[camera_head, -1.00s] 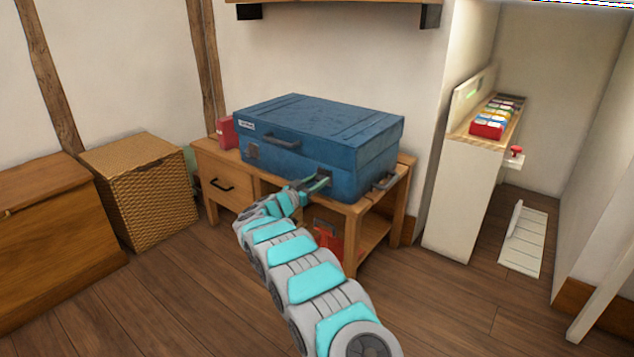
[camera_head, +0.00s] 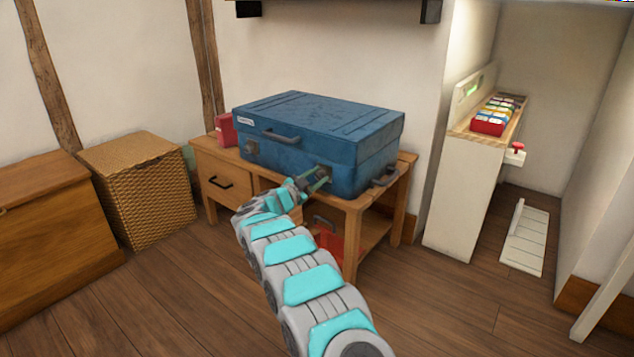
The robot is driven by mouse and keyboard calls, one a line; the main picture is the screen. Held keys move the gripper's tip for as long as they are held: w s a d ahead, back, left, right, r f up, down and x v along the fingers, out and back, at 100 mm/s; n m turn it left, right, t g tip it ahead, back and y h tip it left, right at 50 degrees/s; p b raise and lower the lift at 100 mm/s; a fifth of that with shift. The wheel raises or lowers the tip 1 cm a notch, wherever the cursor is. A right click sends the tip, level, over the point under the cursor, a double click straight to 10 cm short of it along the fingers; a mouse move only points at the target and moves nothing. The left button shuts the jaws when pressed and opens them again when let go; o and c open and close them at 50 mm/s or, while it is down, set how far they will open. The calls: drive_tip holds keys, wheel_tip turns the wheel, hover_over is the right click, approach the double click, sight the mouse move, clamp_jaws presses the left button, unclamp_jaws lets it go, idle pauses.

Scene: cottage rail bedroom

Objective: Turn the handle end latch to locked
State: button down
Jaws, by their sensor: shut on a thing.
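A closed blue suitcase (camera_head: 315,125) lies flat on a wooden stand. A grey carry handle (camera_head: 281,136) is on its front face and another grey handle (camera_head: 385,178) is at its right end. One latch (camera_head: 251,149) is on the front near the left corner. The other latch (camera_head: 325,173) is on the front near the right end, the end with the side handle. My gripper (camera_head: 322,181) is at this right latch and shut on it. The fingers partly cover the latch, so its exact angle cannot be told.
The wooden stand (camera_head: 228,166) has a drawer and an open shelf with red things. A small red box (camera_head: 225,129) stands behind the suitcase's left end. A wicker basket (camera_head: 140,190) and wooden chest (camera_head: 50,230) are left. A white shelf unit (camera_head: 462,205) is right. The floor in front is clear.

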drive_tip(key=m+b, duration=0.1)
drive_tip(key=m, duration=0.1)
drive_tip(key=m+b, duration=0.4)
drive_tip(key=shift+f+m, duration=0.3)
drive_tip(key=m+b, duration=0.4)
drive_tip(key=shift+r+m, duration=0.1)
drive_tip(key=shift+m, duration=0.3)
drive_tip(key=shift+d+b, duration=0.1)
drive_tip(key=shift+b, duration=0.2)
drive_tip(key=shift+c, duration=2.4)
unclamp_jaws()
drive_tip(key=shift+s, duration=0.1)
drive_tip(key=shift+r, duration=0.1)
drive_tip(key=v, duration=0.7)
drive_tip(key=shift+s+a, duration=0.3)
